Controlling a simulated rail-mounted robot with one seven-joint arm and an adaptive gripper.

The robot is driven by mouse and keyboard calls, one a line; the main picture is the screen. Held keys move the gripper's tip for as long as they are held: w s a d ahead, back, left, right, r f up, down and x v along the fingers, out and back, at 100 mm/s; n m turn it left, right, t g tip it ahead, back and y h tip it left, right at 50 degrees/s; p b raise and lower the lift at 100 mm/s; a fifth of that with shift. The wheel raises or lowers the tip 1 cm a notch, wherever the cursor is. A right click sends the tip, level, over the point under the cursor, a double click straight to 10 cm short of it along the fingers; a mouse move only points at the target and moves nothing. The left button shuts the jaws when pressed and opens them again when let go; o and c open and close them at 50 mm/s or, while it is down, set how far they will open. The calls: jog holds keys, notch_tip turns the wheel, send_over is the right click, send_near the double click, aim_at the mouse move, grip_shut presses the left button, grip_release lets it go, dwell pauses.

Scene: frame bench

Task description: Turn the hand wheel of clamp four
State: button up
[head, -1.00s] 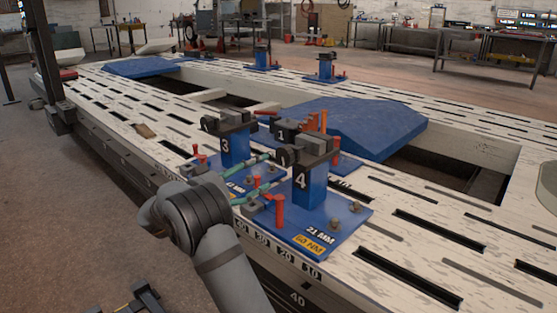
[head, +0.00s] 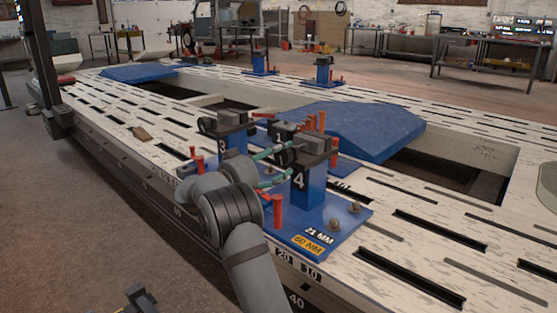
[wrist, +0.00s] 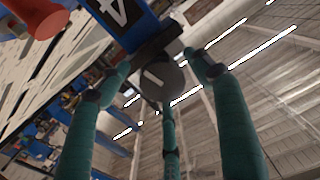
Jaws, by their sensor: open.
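Clamp four (head: 308,195) is a blue post marked 4 on a blue base plate, with dark jaws on top. Its hand wheel (head: 284,158) is a dark round disc on the left side of the jaws. In the wrist view the wheel (wrist: 160,76) is grey, under the blue post, in the space between my fingers. My gripper (head: 288,164) has green fingers, spread open, with their tips at the wheel. In the wrist view my gripper (wrist: 156,78) shows three fingers apart around the disc; I cannot tell whether any tip touches it.
Clamp three (head: 232,138) stands close behind to the left, and clamp one (head: 283,131) just behind clamp four. A red-handled pin (head: 277,211) stands on the base plate near my wrist. A blue panel (head: 350,130) lies behind on the slotted white bench (head: 400,205).

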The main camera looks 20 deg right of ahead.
jog(key=shift+c, duration=0.9)
jog(key=c, duration=0.9)
